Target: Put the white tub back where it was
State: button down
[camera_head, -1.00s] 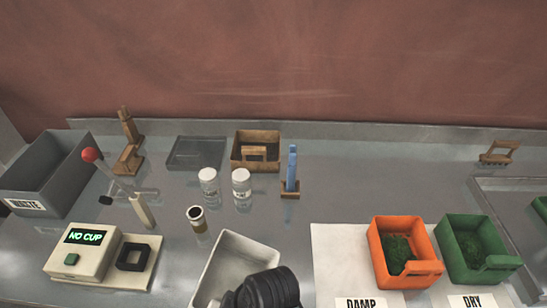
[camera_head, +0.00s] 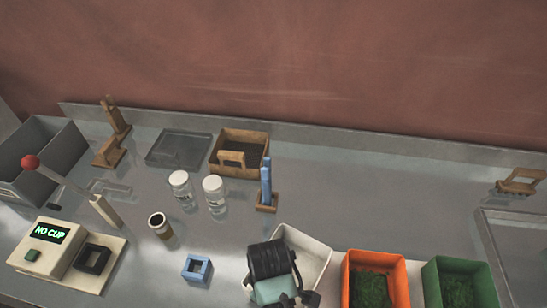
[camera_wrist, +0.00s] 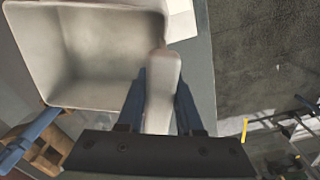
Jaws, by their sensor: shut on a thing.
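The white tub (camera_head: 312,253) is in the lower middle of the head view, close to the left side of the orange bin (camera_head: 375,280). In the wrist view the tub (camera_wrist: 105,45) fills the upper left, and its inside looks empty. My gripper (camera_wrist: 160,85) is shut on the tub's handle (camera_wrist: 162,70), with one finger on each side. In the head view my gripper (camera_head: 275,275) covers the tub's left and near side. I cannot tell whether the tub's base touches the surface below.
A green bin (camera_head: 458,285) stands right of the orange bin. A blue square ring (camera_head: 197,268) lies left of the tub.

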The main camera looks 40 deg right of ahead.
notch_tip(320, 180, down, 4)
jog(key=shift+f+p, duration=0.1)
jog(key=shift+p, duration=0.3)
jog(key=c, duration=0.6)
grip_release()
notch_tip(320, 180, up, 12)
jog(key=shift+r, duration=0.1)
